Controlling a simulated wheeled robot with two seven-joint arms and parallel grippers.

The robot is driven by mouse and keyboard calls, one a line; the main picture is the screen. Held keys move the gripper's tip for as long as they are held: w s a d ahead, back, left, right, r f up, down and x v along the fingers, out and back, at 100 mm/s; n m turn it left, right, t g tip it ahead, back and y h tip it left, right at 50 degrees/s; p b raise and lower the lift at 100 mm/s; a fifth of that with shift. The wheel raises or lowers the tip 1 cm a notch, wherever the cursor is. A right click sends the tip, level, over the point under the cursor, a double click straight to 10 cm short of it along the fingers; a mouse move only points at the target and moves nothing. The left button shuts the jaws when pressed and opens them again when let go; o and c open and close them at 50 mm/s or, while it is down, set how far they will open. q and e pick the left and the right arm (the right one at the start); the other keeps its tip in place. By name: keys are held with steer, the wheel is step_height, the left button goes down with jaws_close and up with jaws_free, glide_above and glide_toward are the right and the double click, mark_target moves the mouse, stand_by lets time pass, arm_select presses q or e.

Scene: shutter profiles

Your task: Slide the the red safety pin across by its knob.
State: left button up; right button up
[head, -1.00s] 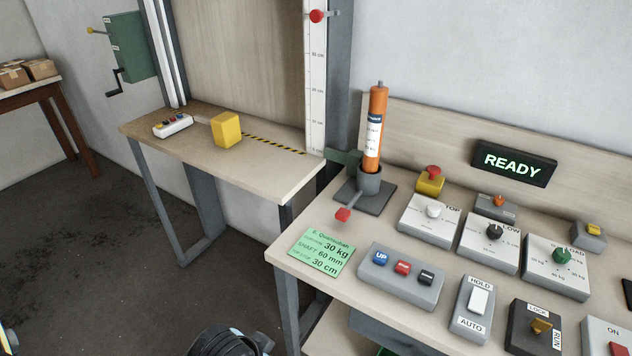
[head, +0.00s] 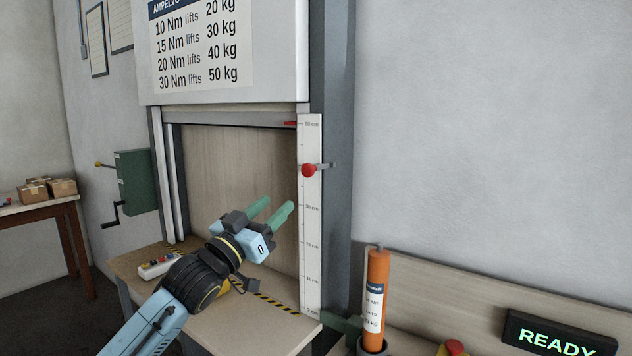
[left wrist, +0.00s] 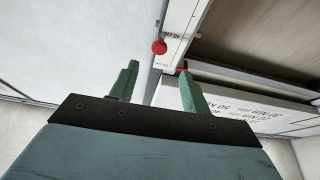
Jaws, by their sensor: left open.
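The red safety pin's round knob (head: 309,170) sits on the white scale strip at the right edge of the shutter opening, with a short grey pin end showing to its right. In the left wrist view the knob (left wrist: 159,47) shows beyond and between my fingertips. My left gripper (head: 276,208) is open and empty, its green fingers pointing up and right, below and left of the knob and apart from it. The left gripper also shows in the left wrist view (left wrist: 158,80). My right gripper is not in view.
The scale strip (head: 311,240) runs down the grey frame post (head: 337,120). A red marker (head: 290,123) sits higher, at the shutter's lower edge. An orange cylinder (head: 376,290) stands at the lower right. A small button box (head: 158,267) lies on the bench.

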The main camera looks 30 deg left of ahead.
mark_target(306, 172)
arm_select(q)
steer(key=p+x, duration=0.1)
steer(key=x, duration=0.5)
steer(key=p+x, duration=0.1)
steer(key=x, duration=0.6)
steer(key=shift+r, duration=0.3)
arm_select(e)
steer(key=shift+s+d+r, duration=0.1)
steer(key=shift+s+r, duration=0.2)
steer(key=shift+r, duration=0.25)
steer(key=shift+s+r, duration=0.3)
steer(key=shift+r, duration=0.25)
